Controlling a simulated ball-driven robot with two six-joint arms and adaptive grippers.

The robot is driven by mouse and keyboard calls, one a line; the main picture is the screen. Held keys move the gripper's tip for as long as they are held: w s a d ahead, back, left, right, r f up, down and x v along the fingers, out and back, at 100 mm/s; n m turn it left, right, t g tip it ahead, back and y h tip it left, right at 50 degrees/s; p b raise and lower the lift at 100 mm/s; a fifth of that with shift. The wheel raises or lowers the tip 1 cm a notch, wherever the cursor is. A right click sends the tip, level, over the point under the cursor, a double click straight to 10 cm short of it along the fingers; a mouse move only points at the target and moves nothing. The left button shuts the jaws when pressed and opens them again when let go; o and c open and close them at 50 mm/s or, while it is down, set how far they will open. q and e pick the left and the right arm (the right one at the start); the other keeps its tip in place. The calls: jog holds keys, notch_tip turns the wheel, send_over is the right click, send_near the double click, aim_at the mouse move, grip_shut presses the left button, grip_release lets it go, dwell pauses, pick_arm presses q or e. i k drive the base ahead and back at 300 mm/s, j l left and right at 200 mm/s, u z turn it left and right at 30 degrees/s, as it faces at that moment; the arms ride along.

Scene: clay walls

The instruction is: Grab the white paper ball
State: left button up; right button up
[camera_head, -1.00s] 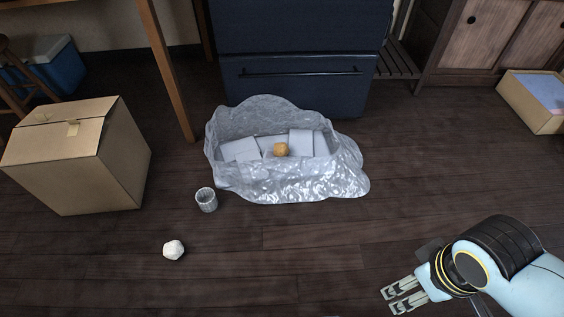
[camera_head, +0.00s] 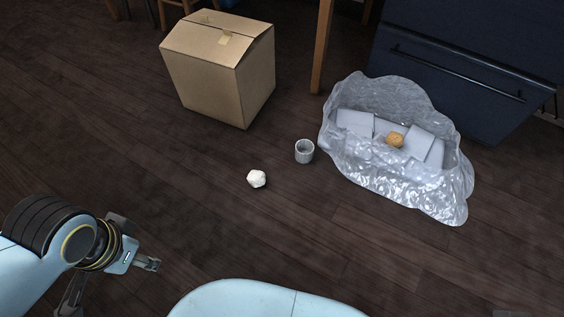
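The white paper ball (camera_head: 257,179) lies on the dark wood floor near the middle of the head view, fully visible and touching nothing else. My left gripper (camera_head: 112,284) is at the lower left, to the left of the ball and nearer to me. Its fingers are spread wide with nothing between them. My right gripper does not show clearly; only a dark sliver is at the bottom edge on the right, and I cannot tell what it is.
A small grey cup (camera_head: 304,151) stands just right of the ball. A crinkled silvery bag (camera_head: 440,195) holding pale blocks and an orange-brown piece lies further right. A cardboard box (camera_head: 212,80) stands behind. Floor between my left gripper and the ball is clear.

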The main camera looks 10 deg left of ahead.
aim_at(256, 179)
jog(key=i+j+z, duration=0.2)
jog(key=j, duration=0.6)
jog(key=i+j+z, duration=0.2)
jog(key=j, duration=0.55)
jog(key=j+z, duration=0.2)
jog(key=j, duration=0.6)
